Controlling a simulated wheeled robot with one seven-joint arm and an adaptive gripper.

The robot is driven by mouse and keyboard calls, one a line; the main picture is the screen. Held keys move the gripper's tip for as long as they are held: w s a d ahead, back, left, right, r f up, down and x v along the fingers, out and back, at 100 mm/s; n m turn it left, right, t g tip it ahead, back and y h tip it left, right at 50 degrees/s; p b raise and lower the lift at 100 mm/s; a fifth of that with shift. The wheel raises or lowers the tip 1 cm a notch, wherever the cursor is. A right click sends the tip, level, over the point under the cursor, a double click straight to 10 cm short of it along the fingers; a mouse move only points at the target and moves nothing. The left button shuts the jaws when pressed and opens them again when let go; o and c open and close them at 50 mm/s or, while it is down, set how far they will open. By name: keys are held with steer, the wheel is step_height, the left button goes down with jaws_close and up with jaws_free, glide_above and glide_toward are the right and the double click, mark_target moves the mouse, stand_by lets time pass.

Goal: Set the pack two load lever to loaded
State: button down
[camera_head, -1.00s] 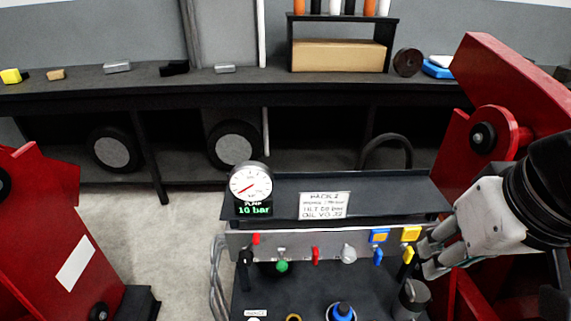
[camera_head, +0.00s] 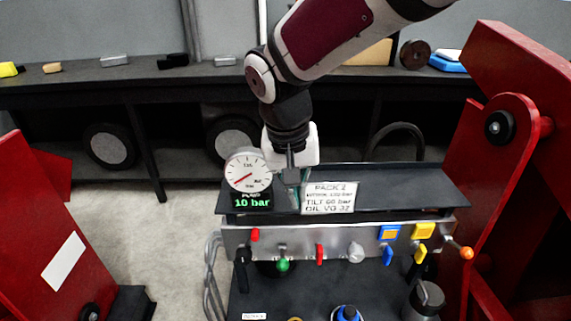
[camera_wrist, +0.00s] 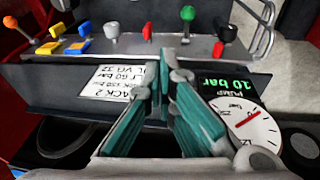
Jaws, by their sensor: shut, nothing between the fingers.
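The pack two panel (camera_head: 335,241) stands in front of me, under a card headed PACK 2 (camera_head: 330,197). Along it are a black-handled lever (camera_head: 242,256), a green-knobbed lever (camera_head: 283,264), a red lever (camera_head: 319,254), a silver knob (camera_head: 356,252), a blue lever (camera_head: 388,256), a yellow lever (camera_head: 420,254) and an orange-knobbed lever (camera_head: 466,253). No readable label shows which is the load lever. My gripper (camera_head: 292,180) is shut and empty above the shelf, between gauge and card. In the wrist view, its teal fingers (camera_wrist: 171,72) point toward the green knob (camera_wrist: 188,13), apart from it.
The pump gauge (camera_head: 247,173) with its 10 bar display stands just left of my gripper. Red positioner frames rise at left (camera_head: 40,235) and right (camera_head: 520,190). A capped can (camera_head: 427,298) and a blue-topped item (camera_head: 346,312) stand below the panel.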

steer(key=w+a+f+b, duration=0.1)
steer(key=w+a+f, duration=0.1)
steer(key=a+f, duration=0.5)
steer(key=shift+w+a, duration=0.3)
steer(key=shift+a, duration=0.05)
steer(key=shift+f, duration=0.15)
steer(key=b, duration=0.2)
glide_above(283, 257)
steer(key=s+a, duration=0.1)
steer(key=s+a+x, duration=0.1)
steer(key=s+x, duration=0.1)
steer(key=x, duration=1)
steer(key=shift+a+f, duration=0.35)
steer(key=shift+f, duration=0.3)
steer(key=shift+s, duration=0.1)
steer(key=shift+f, duration=0.1)
